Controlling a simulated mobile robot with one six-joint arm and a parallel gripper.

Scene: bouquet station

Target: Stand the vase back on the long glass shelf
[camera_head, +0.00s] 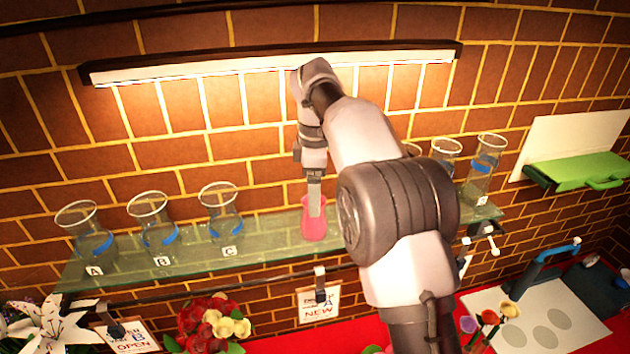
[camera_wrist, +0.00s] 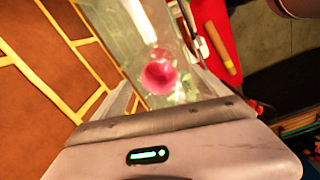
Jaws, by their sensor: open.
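A pink vase (camera_head: 314,224) stands upright on the long glass shelf (camera_head: 270,245), near its middle. In the wrist view the vase (camera_wrist: 158,76) is seen from above, with its round mouth facing the camera. My gripper (camera_head: 314,198) points down over the vase in the head view, and a finger covers part of the vase's upper side. In the wrist view my gripper (camera_wrist: 163,88) is open, with one finger on each side of the vase. I cannot tell whether the fingers touch it. My arm hides part of the shelf right of the vase.
Glass vessels labelled A (camera_head: 90,240), B (camera_head: 158,232) and C (camera_head: 222,220) stand left on the shelf. More glass vessels (camera_head: 484,168) stand at the right end, partly behind my arm. A light bar (camera_head: 200,68) runs above. Flowers (camera_head: 210,325) and hanging signs (camera_head: 318,303) are below.

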